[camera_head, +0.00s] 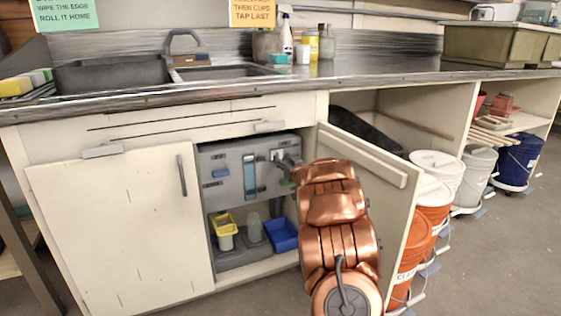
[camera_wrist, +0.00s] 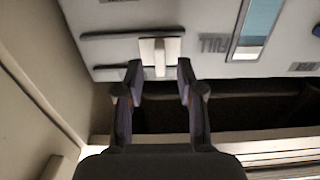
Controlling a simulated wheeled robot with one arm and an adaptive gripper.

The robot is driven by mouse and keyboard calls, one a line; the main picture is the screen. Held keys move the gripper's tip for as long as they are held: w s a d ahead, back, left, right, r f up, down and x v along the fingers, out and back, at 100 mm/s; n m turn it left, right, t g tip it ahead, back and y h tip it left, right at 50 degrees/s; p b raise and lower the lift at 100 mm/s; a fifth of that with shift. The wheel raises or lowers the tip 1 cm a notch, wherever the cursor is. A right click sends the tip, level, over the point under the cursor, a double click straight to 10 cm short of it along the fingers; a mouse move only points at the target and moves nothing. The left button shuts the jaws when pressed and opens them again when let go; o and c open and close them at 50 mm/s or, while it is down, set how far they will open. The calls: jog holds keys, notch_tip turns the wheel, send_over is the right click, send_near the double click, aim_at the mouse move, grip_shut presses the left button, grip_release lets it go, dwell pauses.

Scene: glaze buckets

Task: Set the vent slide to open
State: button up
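The vent slide shows in the wrist view as a pale, T-shaped tab (camera_wrist: 160,50) on a grey panel (camera_wrist: 205,20), beside dark horizontal slots. My gripper (camera_wrist: 159,72) is open, its two dark fingers on either side of the tab's narrow stem, with a gap on each side. I cannot tell how deep the fingertips reach. In the head view the grey panel (camera_head: 221,165) is inside the open sink cabinet, and my gripper (camera_head: 284,161) is at its upper right. A small white piece there may be the tab; my gripper partly hides it.
The open cabinet door (camera_head: 368,165) stands just right of my arm. Several buckets, including an orange one (camera_head: 433,205), stand right of the door. The counter (camera_head: 350,68) runs above.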

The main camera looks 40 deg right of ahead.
aim_at(278, 155)
jog(key=shift+b+x, duration=0.3)
jog(key=shift+x, duration=0.9)
grip_shut()
